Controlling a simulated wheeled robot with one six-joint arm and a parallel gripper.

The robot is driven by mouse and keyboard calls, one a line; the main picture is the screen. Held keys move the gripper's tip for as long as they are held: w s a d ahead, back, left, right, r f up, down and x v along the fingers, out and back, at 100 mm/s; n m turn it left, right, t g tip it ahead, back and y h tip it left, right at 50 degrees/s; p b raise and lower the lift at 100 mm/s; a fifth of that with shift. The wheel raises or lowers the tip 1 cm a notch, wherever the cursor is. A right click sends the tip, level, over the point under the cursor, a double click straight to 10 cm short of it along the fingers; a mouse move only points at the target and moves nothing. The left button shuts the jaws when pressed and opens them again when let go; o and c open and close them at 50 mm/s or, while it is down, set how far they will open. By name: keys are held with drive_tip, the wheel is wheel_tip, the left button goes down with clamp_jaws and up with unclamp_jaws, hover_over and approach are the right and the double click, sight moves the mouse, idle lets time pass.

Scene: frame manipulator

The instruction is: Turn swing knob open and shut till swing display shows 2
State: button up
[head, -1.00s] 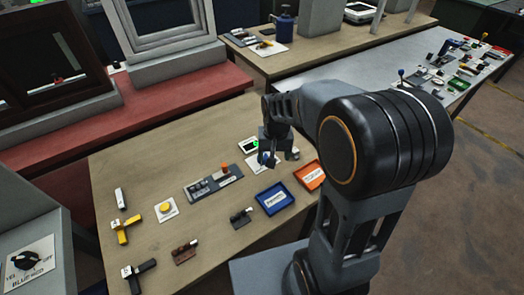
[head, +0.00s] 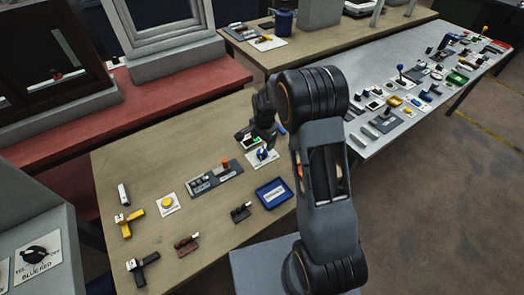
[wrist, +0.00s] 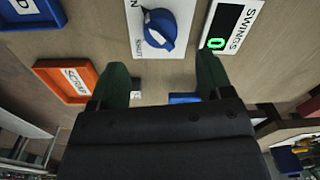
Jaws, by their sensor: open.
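The swing knob (wrist: 158,28) is blue and sits on a white plate (wrist: 137,8) with the word SHUT beside it. The knob also shows in the head view (head: 262,155). The swing display (wrist: 226,28) stands to its right in the wrist view and shows a green 0, with SWINGS printed on its edge. My gripper (wrist: 163,76) is open and empty. Its dark green fingertips lie below the knob in the wrist view, apart from it. In the head view my gripper is behind the knob, partly hidden by my arm.
An orange tray (wrist: 40,68) lies left of my gripper in the wrist view. A blue tray (head: 259,193), a grey switch panel (head: 193,185) and a yellow button (head: 167,205) share the wooden table (head: 215,245). A grey bench (head: 365,150) with many fixtures is at right.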

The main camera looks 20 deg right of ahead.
sight(262, 150)
wheel_tip(262, 150, down, 7)
drive_tip(key=shift+w+f+p, duration=0.1)
drive_tip(key=shift+f+p, duration=0.05)
drive_tip(key=shift+p, duration=0.2)
drive_tip(key=c, duration=0.9)
